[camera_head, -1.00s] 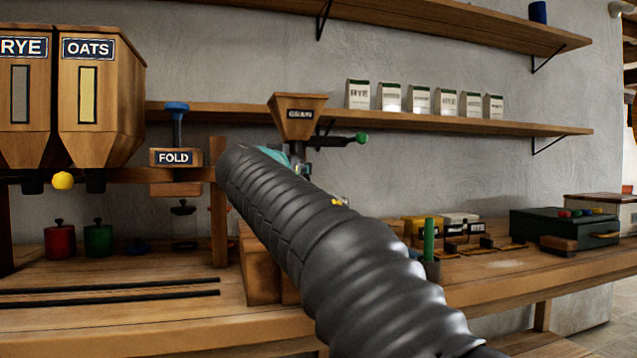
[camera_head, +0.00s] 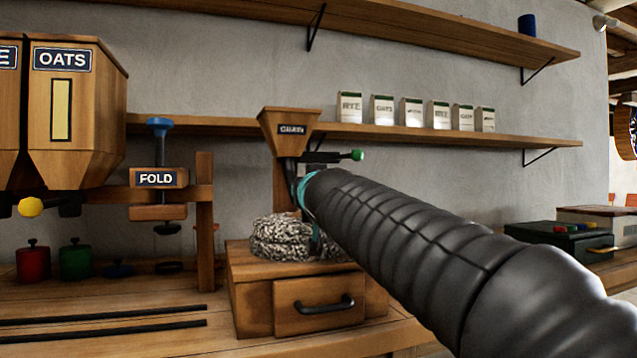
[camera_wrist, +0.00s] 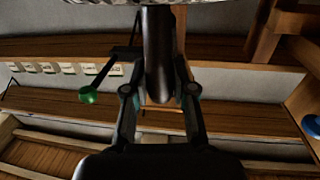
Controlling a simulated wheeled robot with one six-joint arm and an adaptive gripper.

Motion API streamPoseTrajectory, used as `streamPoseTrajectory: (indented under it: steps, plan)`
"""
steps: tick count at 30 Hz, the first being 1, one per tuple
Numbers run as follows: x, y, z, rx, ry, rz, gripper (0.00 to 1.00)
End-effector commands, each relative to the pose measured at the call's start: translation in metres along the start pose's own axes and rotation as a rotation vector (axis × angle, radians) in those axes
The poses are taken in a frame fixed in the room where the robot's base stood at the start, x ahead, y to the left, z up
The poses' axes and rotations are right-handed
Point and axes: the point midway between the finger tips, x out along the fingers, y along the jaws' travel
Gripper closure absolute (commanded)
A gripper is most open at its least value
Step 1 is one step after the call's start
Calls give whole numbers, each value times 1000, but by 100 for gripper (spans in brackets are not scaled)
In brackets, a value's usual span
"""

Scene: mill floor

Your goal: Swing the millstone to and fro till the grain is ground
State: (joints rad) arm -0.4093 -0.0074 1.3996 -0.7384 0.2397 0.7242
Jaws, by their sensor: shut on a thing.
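The millstone (camera_head: 283,238) is a speckled grey, round stone lying on top of the wooden mill box (camera_head: 252,300). My arm covers its right side in the head view. A bit of speckled stone (camera_wrist: 225,4) shows at the top edge of the wrist view. My gripper (camera_wrist: 158,82) is shut on a dark upright handle (camera_wrist: 158,45), one finger on each side. In the head view its fingers are mostly hidden at the stone's right side. A wooden hopper marked GRAIN (camera_head: 290,130) stands above the stone. The grain inside cannot be seen.
A green-knobbed lever (camera_head: 357,155) sticks out right of the hopper. The box has a drawer (camera_head: 318,303), closed. At left are the FOLD press (camera_head: 157,180) and the OATS bin (camera_head: 70,120). Paper bags (camera_head: 412,112) line the shelf. A green box (camera_head: 560,240) stands at right.

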Motion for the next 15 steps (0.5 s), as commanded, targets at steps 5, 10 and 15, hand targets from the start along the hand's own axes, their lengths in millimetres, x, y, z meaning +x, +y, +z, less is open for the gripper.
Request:
streamPoseTrajectory:
  steps: [5,10,15]
  plan:
    - [0,-6,-2,1,2,-31,100]
    - [-1,-8,-1,1,2,-41,100]
    - [0,-8,-1,0,2,-41,100]
